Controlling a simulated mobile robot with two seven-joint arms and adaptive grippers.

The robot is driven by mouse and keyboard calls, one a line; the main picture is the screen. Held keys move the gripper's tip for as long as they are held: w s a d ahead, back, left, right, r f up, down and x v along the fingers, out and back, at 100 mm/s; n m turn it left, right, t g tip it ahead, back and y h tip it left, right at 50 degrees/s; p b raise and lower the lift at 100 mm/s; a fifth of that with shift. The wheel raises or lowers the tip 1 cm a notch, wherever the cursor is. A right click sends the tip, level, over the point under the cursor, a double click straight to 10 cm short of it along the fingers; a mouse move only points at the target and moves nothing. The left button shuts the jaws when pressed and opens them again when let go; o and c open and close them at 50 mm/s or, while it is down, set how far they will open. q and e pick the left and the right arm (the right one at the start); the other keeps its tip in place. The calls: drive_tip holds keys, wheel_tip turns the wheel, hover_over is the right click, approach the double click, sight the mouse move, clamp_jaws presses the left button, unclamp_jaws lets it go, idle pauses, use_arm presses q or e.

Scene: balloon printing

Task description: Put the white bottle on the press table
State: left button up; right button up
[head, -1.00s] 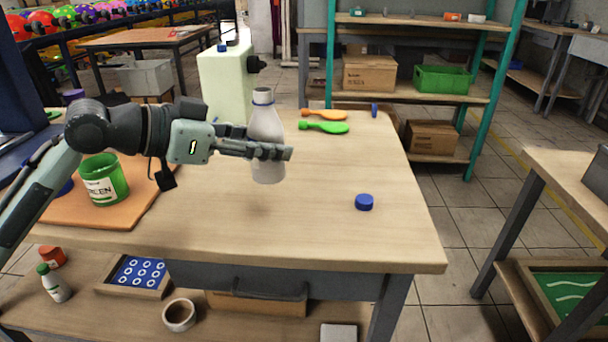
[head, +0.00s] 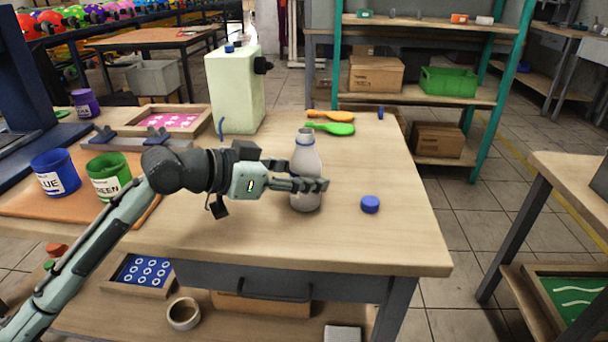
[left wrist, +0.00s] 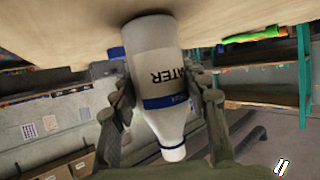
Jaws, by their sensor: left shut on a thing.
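The white bottle (head: 306,160), with an open top and a blue band at its neck, stands upright near the middle of the wooden table (head: 260,235). My left gripper (head: 305,185) is shut around its body from the left. In the left wrist view, the bottle (left wrist: 155,55) appears upside down between the fingers of the gripper (left wrist: 165,100), with dark lettering and a blue stripe. Its base is at or very close to the tabletop; I cannot tell if it touches. A blue cap (head: 370,204) lies on the table to the right of the bottle. My right gripper is out of view.
Blue (head: 55,172) and green (head: 109,177) cups and a pink-patterned frame (head: 172,120) are at the left. The tabletop's front right is clear.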

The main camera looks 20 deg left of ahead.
use_arm(q)
drive_tip(key=shift+f, duration=0.15)
drive_tip(key=o, duration=1.3)
drive_tip(key=shift+o, duration=0.2)
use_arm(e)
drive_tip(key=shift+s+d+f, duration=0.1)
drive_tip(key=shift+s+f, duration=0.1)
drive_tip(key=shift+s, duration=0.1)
use_arm(q)
drive_tip(key=shift+s+a+r, duration=0.1)
drive_tip(key=shift+r, duration=0.1)
drive_tip(key=v, duration=1.1)
drive_tip(key=shift+s+a+b, duration=0.25)
drive_tip(key=shift+b, duration=0.2)
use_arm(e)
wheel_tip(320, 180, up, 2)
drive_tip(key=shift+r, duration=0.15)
use_arm(q)
drive_tip(key=shift+r, duration=0.1)
